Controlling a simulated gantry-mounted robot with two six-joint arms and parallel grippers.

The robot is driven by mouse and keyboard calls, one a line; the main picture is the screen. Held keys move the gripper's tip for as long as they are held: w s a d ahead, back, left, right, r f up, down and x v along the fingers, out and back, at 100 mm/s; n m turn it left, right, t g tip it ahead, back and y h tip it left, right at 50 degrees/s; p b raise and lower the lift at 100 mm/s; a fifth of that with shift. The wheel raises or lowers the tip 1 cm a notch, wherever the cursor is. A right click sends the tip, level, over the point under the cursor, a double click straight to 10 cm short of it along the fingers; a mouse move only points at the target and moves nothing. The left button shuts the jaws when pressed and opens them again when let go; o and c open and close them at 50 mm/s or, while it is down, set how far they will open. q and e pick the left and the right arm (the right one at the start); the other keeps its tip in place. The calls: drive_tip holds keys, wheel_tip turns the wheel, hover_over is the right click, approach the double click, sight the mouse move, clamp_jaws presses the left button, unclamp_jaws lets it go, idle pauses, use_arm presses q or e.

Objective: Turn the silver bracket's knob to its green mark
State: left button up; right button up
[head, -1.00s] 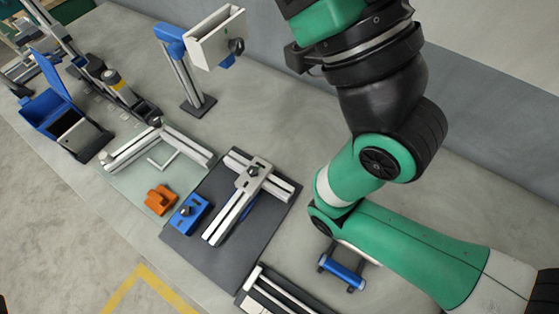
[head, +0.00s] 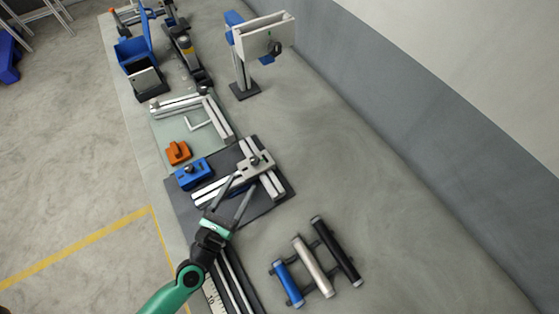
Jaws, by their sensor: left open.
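The silver bracket (head: 262,167) is a flat plate on pale extrusion rails on a dark mat. Its small dark knob (head: 254,160) stands on the plate. A green mark on it is too small to make out. My left gripper (head: 242,184) comes up from the lower left, its two long grey fingers apart and empty. The fingertips appear just below the bracket in the picture, over the rails; their height above them is unclear. The fingers partly cover the rails. My right gripper is not in view.
A blue block with a knob (head: 192,174) and an orange block (head: 178,152) lie left of the rails. A stand holds a white panel (head: 258,34) behind. Blue, silver and black tubes (head: 312,266) lie at the lower right.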

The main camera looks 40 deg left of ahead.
sight(252, 165)
use_arm(q)
drive_tip(key=shift+s+a+f+g, duration=0.15)
drive_tip(key=shift+s+f, duration=0.2)
drive_tip(key=shift+s, duration=0.1)
drive_tip(key=shift+s+a+f+g, duration=0.1)
drive_tip(key=shift+s+f+g, duration=0.05)
drive_tip(key=shift+s+f, duration=0.2)
drive_tip(key=p+x, duration=0.1)
drive_tip(key=x, duration=1)
drive_tip(key=shift+w+a+r, duration=0.1)
drive_tip(key=shift+w, duration=0.2)
clamp_jaws()
